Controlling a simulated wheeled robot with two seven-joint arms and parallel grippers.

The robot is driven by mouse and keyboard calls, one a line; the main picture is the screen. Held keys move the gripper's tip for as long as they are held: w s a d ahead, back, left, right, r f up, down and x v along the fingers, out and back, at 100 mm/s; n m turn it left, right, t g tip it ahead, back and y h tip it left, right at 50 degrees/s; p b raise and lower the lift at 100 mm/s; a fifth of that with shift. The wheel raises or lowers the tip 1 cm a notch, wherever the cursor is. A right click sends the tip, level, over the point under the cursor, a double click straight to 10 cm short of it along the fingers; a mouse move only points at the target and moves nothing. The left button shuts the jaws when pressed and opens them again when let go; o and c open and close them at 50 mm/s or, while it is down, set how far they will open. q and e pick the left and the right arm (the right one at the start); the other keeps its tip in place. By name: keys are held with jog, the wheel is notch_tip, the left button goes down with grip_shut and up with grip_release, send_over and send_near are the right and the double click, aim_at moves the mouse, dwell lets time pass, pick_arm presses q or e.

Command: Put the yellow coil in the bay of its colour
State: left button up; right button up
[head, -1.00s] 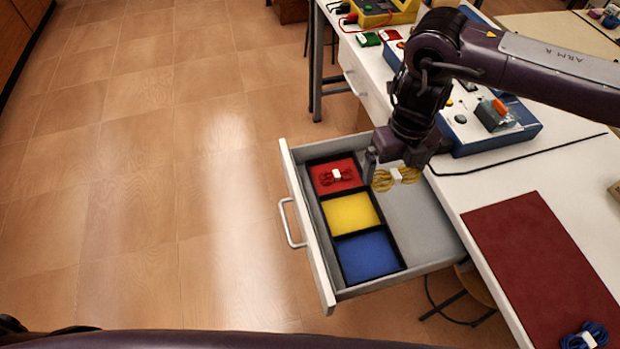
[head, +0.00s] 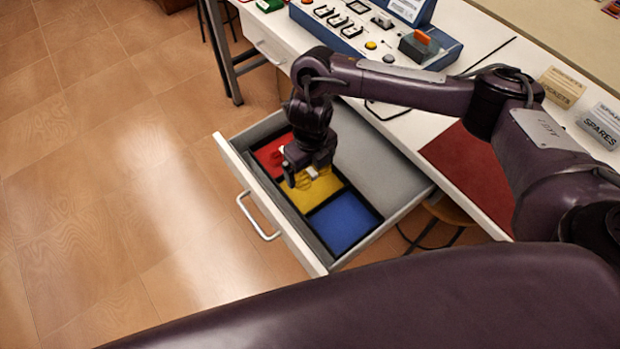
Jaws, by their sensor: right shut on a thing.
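The open drawer (head: 364,235) holds a tray with a red bay (head: 266,152), a yellow bay (head: 326,188) and a blue bay (head: 343,222). My right gripper (head: 306,174) is over the yellow bay, near its border with the red one. It is shut on the yellow coil (head: 325,174), whose white band shows at the jaws. I cannot tell whether the coil touches the bay floor. The red coil in the red bay is mostly hidden by the gripper. My left gripper is not in view.
A blue control panel (head: 350,28) with switches stands on the white bench behind the drawer. A dark red mat (head: 465,165) lies on the bench to the right, partly behind my arm. The grey drawer floor beside the tray is empty.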

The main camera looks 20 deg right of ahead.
aim_at(310, 170)
jog(key=shift+f, duration=0.8)
notch_tip(310, 170, down, 3)
jog(key=shift+r+b, duration=0.2)
jog(key=shift+b, duration=0.65)
jog(key=shift+f, duration=0.35)
jog(key=shift+f, duration=0.15)
jog(key=o, duration=0.6)
